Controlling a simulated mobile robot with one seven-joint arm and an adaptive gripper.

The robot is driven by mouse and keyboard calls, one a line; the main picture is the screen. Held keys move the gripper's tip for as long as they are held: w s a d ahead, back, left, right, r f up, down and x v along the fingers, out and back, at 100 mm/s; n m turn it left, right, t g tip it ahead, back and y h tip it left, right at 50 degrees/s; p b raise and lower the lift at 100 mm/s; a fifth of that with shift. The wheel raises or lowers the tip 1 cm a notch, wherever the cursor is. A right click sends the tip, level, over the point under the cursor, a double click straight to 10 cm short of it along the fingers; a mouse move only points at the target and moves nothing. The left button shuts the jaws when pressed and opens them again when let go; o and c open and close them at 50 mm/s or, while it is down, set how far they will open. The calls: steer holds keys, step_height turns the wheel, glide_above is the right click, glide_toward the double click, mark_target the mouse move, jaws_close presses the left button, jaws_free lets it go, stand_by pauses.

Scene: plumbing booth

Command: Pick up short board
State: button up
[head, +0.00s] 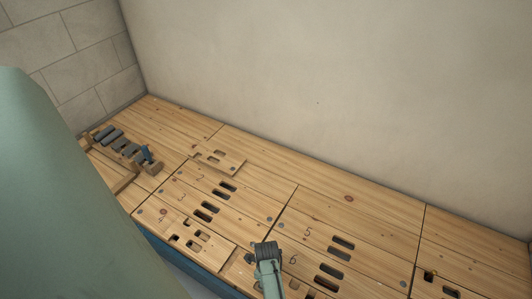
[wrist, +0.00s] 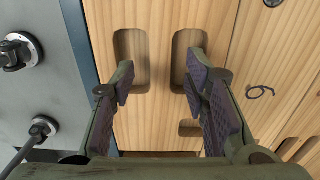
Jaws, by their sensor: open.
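My gripper (wrist: 160,82) is open, with one fingertip at each slot; I cannot tell whether the tips are inside. Nothing is held between them. In the head view my gripper (head: 266,252) is at the front edge of the wooden bench, left of the board marked 6 (head: 306,272), and hides most of the short board.
The bench top is made of several slotted, numbered boards. A loose-looking board with cutouts (head: 228,162) lies farther back. Small dark parts (head: 122,145) sit at the far left. A wall (head: 330,80) stands behind. A grey panel with black fittings (wrist: 30,90) shows left in the wrist view.

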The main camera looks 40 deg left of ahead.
step_height(320, 180, down, 2)
steer(key=shift+f, duration=0.1)
jaws_close()
stand_by(0.5)
